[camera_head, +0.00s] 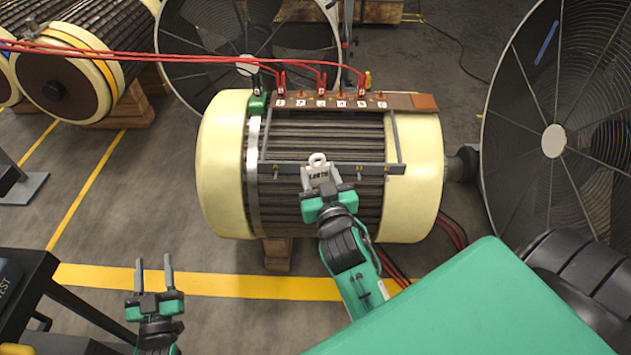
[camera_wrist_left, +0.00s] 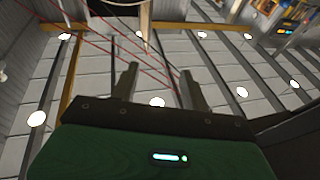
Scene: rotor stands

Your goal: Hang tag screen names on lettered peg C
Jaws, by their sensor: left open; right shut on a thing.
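A pale tag (camera_head: 317,174) with dark lettering and a ring at its top is in my right gripper (camera_head: 321,182). The gripper is shut on it in front of the lower grey rail of the rotor. The lettering is too small to read surely. A brown terminal strip (camera_head: 350,102) on top of the rotor carries several small posts with white labels; I cannot make out which is C. Small brass pegs (camera_head: 275,172) sit along the lower rail. My left gripper (camera_head: 153,268) is open and empty at lower left; its spread fingers also show in the left wrist view (camera_wrist_left: 159,85).
The cream-ended rotor (camera_head: 222,165) rests on a wooden block (camera_head: 277,255). Red cables (camera_head: 190,57) run in from the left to red clips on the strip. Large fans (camera_head: 553,140) stand right and behind. A dark table (camera_head: 30,300) is at lower left.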

